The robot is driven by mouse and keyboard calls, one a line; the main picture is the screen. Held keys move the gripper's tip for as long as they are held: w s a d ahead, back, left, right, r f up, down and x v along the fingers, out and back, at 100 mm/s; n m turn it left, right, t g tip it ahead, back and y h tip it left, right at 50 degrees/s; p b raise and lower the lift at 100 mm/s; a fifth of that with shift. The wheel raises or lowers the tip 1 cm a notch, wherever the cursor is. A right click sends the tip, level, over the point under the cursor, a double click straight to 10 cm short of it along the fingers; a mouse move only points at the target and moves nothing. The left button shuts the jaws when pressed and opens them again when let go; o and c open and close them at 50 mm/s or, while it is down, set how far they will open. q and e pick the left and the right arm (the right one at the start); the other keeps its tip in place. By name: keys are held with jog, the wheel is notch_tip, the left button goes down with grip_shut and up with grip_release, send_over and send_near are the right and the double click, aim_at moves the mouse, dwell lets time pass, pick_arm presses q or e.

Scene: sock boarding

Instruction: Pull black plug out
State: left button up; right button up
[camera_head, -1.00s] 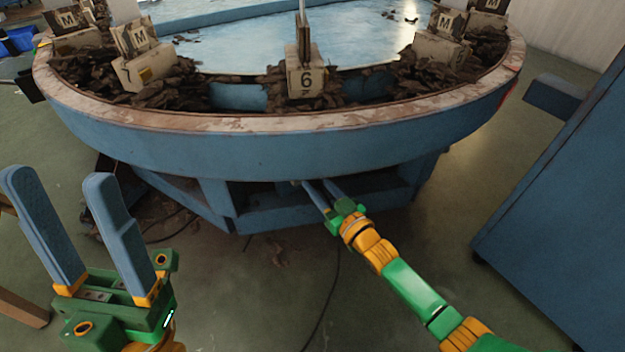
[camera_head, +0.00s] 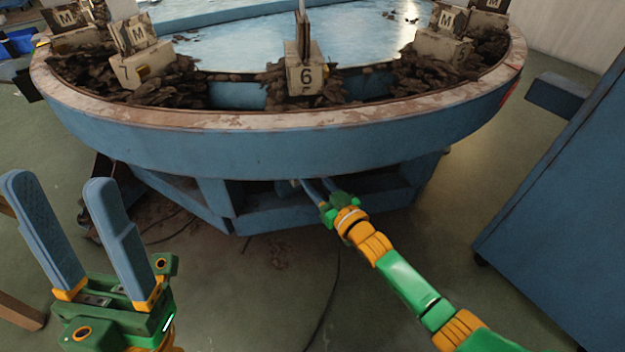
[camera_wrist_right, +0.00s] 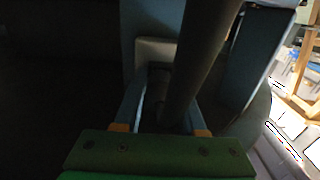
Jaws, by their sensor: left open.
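The round blue machine (camera_head: 290,150) stands ahead, and my right gripper (camera_head: 308,184) reaches under its rim. In the right wrist view the fingers of my right gripper (camera_wrist_right: 160,85) point at a pale box (camera_wrist_right: 155,50) in the shade. A dark shape, perhaps the black plug (camera_wrist_right: 157,88), sits between the fingers below the box. A thick dark tube or cable (camera_wrist_right: 205,50) crosses in front and hides part of the right finger. I cannot tell whether the fingers touch the plug. My left gripper (camera_head: 60,182) is open and empty at the lower left.
Blocks marked with numbers and letters, such as the 6 block (camera_head: 305,80), stand among dark heaps on the machine's top. A thin cable (camera_head: 330,300) lies on the floor. A blue cabinet (camera_head: 560,200) stands at the right. Open floor lies between.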

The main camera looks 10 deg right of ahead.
jog(key=shift+w+a, duration=0.1)
jog(key=shift+w, duration=0.2)
jog(key=shift+s, duration=0.15)
jog(key=shift+c, duration=0.2)
grip_shut()
jog(key=shift+o, duration=1)
grip_release()
